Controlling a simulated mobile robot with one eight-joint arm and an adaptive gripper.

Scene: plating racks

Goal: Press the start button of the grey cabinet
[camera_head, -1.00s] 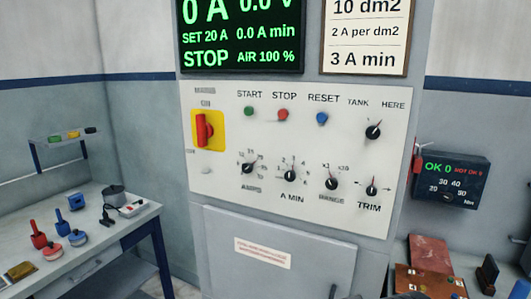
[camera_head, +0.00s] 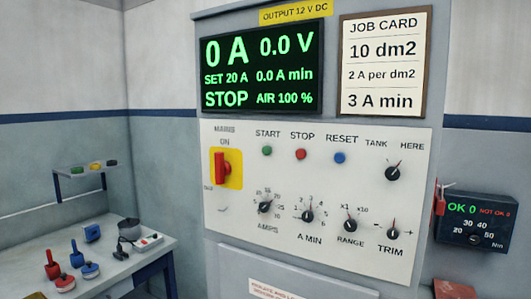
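The grey cabinet (camera_head: 302,270) stands in the middle of the view with a white control panel (camera_head: 240,229) on its front. The green START button (camera_head: 267,151) is at the panel's upper left, beside the red STOP button (camera_head: 301,154) and the blue RESET button (camera_head: 340,158). A red mains switch (camera_head: 220,170) on a yellow plate is left of START, its handle upright near ON. The display (camera_head: 262,70) above reads 0 A, 0.0 V, SET 20 A, 0.0 A min, STOP, AIR 100 %. My gripper is not in view.
Several knobs, such as the AMPS knob (camera_head: 265,207), sit below the buttons. A job card (camera_head: 383,64) hangs upper right. Nothing visible blocks the panel front.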

